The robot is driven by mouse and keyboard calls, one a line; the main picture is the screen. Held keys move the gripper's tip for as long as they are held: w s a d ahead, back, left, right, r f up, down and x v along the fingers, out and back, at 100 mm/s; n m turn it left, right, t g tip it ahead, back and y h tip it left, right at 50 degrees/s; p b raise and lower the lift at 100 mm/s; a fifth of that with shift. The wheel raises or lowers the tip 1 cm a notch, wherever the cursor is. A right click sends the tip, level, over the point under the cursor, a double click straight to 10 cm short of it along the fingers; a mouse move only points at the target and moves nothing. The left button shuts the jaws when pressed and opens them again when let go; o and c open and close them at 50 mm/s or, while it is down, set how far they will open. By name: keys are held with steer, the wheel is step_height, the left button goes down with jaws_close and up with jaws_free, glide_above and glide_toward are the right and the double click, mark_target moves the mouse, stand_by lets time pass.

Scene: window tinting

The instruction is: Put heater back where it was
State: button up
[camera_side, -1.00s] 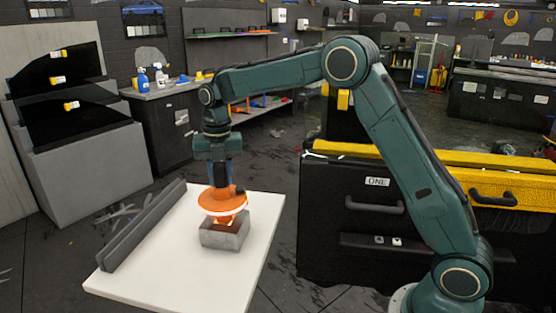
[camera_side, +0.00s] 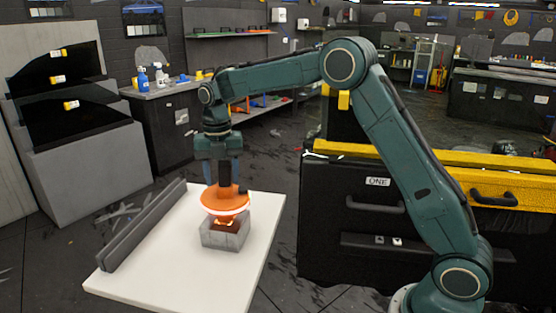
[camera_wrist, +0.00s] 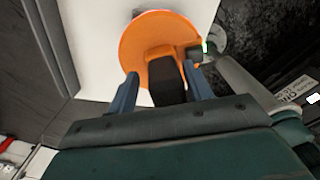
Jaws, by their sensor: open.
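The heater has an orange round head (camera_side: 224,200) with a glowing underside and a dark handle. It rests on a grey block-shaped holder (camera_side: 226,235) on the white table. In the wrist view the orange disc (camera_wrist: 150,45) lies just beyond the fingers, with its black handle (camera_wrist: 167,80) pointing between them. My gripper (camera_wrist: 165,88) is open, with one blue finger on each side of the handle and a visible gap to each. In the side view my gripper (camera_side: 222,172) is above the heater, around the upper handle.
The white table (camera_side: 190,275) has a long grey rail (camera_side: 142,225) along its left edge. A black cabinet (camera_side: 350,215) with a yellow top stands at the right. Dark window panels (camera_side: 65,95) lean on a grey stand at the left. The table front is clear.

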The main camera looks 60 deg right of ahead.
step_height(320, 180, up, 10)
steer(key=shift+a+r, duration=0.1)
steer(key=shift+a, duration=0.05)
stand_by(0.3)
stand_by(0.3)
steer(key=shift+s+r+m, duration=0.4)
steer(key=shift+s, duration=0.05)
steer(key=s+r+m+t, duration=0.25)
steer(key=s+m, duration=0.35)
steer(key=s, duration=0.3)
steer(key=s+r+m+t, duration=0.1)
steer(key=s+r+m, duration=0.2)
steer(key=s+m, duration=0.45)
steer(key=s+f+m+t, duration=0.1)
steer(key=s+f+m, duration=0.3)
steer(key=s, duration=0.5)
steer(key=s+f+m+t, duration=0.1)
steer(key=s+f+m, duration=0.3)
steer(key=s+m, duration=0.4)
steer(key=shift+s+a+m, duration=0.25)
steer(key=shift+s+m, duration=0.1)
steer(key=shift+s, duration=0.1)
